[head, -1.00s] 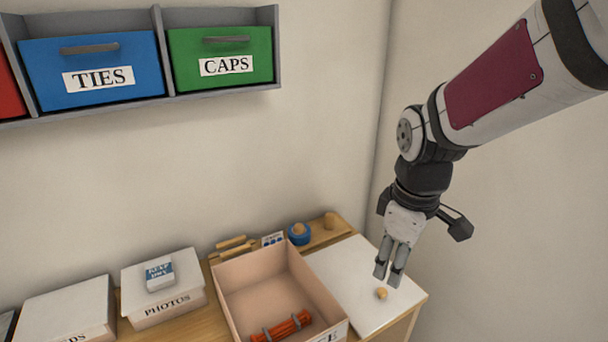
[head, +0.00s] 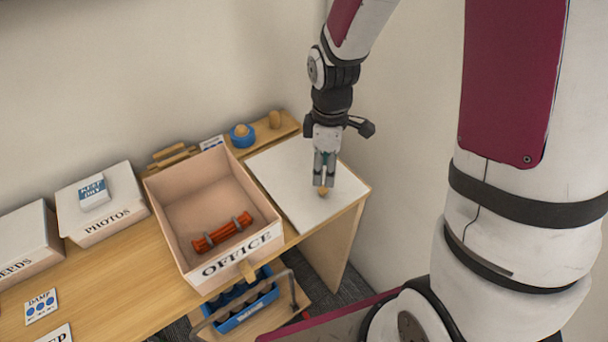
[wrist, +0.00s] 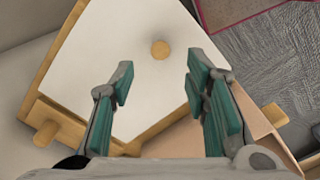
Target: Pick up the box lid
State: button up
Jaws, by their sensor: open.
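The box lid (head: 283,186) is a flat white panel with a small round wooden knob (head: 323,193). It lies at the right end of the wooden table, just right of the open OFFICE box (head: 180,241). My gripper (head: 323,184) points down over the lid, its fingertips close to the knob in the head view. In the wrist view, the lid (wrist: 120,60) fills the upper left. The knob (wrist: 160,50) shows beyond the fingers, roughly centred across the gap. My gripper (wrist: 160,85) is open with green pads, and nothing is between them.
The OFFICE box holds an orange bundle (head: 226,234). A blue tape roll (head: 242,135) and a wooden peg (head: 275,119) stand behind the lid. A lidded PHOTOS box (head: 99,205) is at left. A blue caddy (head: 243,302) sits below the table's front edge.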

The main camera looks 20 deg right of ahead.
aim_at(322, 188)
jog(key=shift+a+f+p, duration=0.15)
jog(key=shift+f+p, duration=0.2)
jog(key=shift+f, duration=3)
grip_shut()
